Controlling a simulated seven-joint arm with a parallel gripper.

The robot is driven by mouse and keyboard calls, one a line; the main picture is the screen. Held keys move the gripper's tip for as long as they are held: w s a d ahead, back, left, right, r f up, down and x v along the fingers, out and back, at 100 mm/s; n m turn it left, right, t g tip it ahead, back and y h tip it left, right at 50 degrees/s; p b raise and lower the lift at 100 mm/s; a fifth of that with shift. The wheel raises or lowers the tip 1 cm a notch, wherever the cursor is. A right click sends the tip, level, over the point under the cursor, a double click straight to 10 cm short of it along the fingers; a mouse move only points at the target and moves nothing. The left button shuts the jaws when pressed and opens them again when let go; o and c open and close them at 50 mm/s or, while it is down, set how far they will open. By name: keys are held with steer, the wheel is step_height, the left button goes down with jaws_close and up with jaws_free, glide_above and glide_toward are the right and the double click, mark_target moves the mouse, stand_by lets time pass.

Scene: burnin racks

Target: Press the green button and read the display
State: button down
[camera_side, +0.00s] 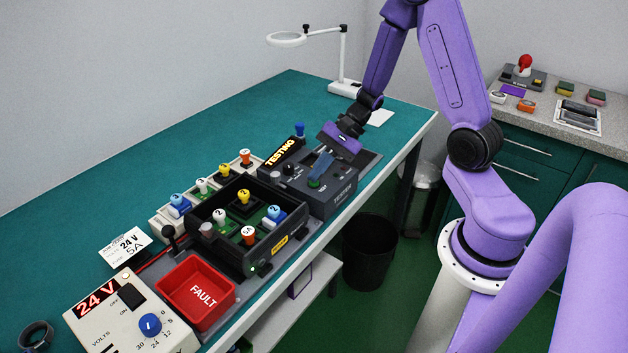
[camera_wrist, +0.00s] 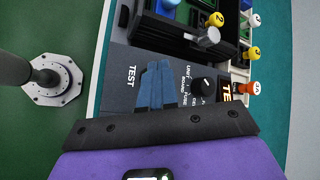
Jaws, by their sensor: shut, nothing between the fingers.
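The dark grey tester box (camera_side: 345,196) stands near the table's front edge. Its green button (camera_side: 314,184) sits on the top panel near the TEST label (camera_wrist: 131,76). My gripper (camera_side: 317,176) is shut and empty, its blue fingers pointing down right at the button; I cannot tell whether they touch it. In the wrist view the shut fingers (camera_wrist: 155,85) hide the button. The display (camera_side: 281,151) at the back of the tester reads "TESTING" in yellow letters; the wrist view shows only part of it (camera_wrist: 226,90).
A black rack (camera_side: 257,263) with numbered plug modules stands left of the tester. A black knob (camera_wrist: 203,85) is beside my fingers. A red FAULT bin (camera_side: 197,290) and a 24 V supply (camera_side: 125,320) are at front left. A magnifier lamp (camera_side: 345,87) stands behind. The back left table is clear.

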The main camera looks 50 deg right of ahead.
mark_target(318, 180)
steer(key=shift+r, duration=0.1)
stand_by(0.4)
steer(key=shift+r, duration=0.7)
steer(key=shift+r, duration=2.5)
steer(key=s+a+r+n+g+h, duration=0.1)
steer(key=s+a+n+h, duration=0.2)
steer(key=s+n, duration=0.8)
steer(key=s+a+r+n+g+h, duration=0.1)
steer(key=s+a+n+h, duration=0.3)
steer(key=s+n, duration=0.6)
steer(key=r+n+h, duration=0.1)
steer(key=n, duration=0.3)
steer(key=shift+s+a+r+g, duration=0.2)
steer(key=shift+s+g, duration=0.1)
steer(key=shift+s, duration=0.1)
